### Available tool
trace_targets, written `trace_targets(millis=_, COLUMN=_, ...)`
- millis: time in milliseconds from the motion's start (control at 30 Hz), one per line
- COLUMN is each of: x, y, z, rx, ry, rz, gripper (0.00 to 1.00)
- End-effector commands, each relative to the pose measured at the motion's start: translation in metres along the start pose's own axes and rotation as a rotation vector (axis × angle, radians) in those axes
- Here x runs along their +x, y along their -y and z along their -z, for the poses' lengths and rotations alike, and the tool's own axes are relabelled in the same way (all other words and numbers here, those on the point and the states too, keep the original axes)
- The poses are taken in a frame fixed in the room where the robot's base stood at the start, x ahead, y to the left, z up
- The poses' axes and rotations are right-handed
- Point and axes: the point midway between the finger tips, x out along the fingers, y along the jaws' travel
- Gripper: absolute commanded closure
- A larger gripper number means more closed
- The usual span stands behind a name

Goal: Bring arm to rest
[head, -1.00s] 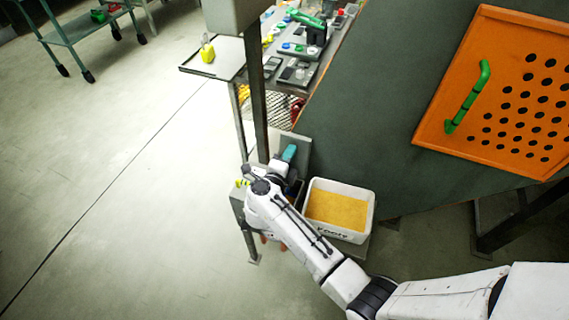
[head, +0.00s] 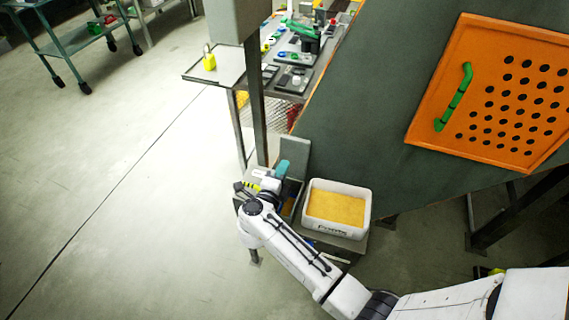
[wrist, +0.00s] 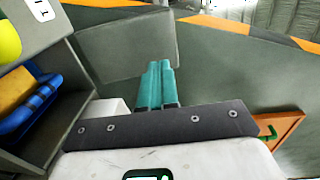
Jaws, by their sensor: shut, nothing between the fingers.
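My white arm (head: 295,250) reaches from the lower right to the small stand beside the green machine in the head view. My gripper (head: 282,168) shows there as teal fingers just past the wrist, above the stand. In the wrist view my gripper (wrist: 160,66) has its two teal fingers side by side, shut, with nothing held. The fingers point toward a grey upright panel (wrist: 130,45) and look apart from it, though the gap is hard to judge.
A white bin of yellow grain (head: 338,208) stands right of my wrist. An open-fronted grey box (wrist: 60,110) with blue and yellow things is at left in the wrist view. A post (head: 257,100) rises near my gripper.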

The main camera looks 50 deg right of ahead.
Motion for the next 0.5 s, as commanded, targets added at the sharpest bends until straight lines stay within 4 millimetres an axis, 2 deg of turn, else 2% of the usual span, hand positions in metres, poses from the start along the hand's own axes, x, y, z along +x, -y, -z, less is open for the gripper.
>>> trace_targets(millis=300, x=-0.051, y=0.005, z=-0.001, rx=-0.001, ry=0.006, rz=0.0, gripper=1.0)
trace_targets(millis=500, x=-0.067, y=0.007, z=-0.001, rx=0.0, ry=0.003, rz=0.0, gripper=1.0)
